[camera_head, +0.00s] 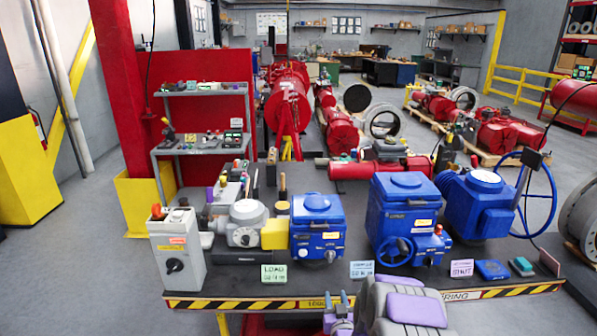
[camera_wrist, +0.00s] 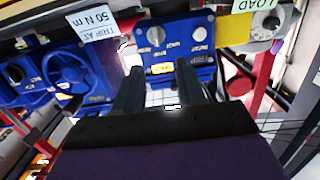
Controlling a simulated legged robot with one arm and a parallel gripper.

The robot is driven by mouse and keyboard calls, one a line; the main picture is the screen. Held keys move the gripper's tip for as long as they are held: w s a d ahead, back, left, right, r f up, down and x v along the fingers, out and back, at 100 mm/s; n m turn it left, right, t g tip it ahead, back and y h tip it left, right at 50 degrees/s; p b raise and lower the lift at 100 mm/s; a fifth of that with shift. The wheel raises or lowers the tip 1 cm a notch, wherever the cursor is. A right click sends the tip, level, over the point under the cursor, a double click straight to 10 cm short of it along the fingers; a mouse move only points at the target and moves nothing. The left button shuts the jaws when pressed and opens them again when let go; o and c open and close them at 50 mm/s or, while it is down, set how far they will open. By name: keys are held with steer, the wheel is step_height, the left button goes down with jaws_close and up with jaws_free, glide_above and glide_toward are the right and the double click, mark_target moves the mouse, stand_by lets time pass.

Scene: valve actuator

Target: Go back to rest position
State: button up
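My arm (camera_head: 400,305), grey with purple pads, is folded low at the bottom centre of the head view. My gripper (camera_head: 337,298) is at the table's front edge, below the middle blue actuator (camera_head: 318,228). In the wrist view, which is turned over, my gripper (camera_wrist: 158,72) shows two dark fingers standing apart with nothing between them. The blue actuator box (camera_wrist: 175,45) is beyond the fingertips, and I see no contact. A blue valve with a handwheel (camera_wrist: 70,70) is at the left there.
The dark table (camera_head: 240,285) has a striped front edge. It bears a grey switch box (camera_head: 177,255), a grey actuator (camera_head: 246,225), a blue handwheel actuator (camera_head: 403,220) and another blue unit (camera_head: 480,205). Small label cards stand along the front. Open floor (camera_head: 60,270) lies at the left.

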steer(key=s+r+g, duration=0.6)
steer(key=s+r, duration=0.1)
steer(key=s, duration=0.9)
steer(key=s+r+g, duration=0.6)
steer(key=s, duration=1)
steer(key=s+r+g, duration=0.6)
steer(key=s+r, duration=0.1)
steer(key=s, duration=0.9)
steer(key=shift+s+d+r+g, duration=0.3)
steer(key=shift+s+d, duration=0.1)
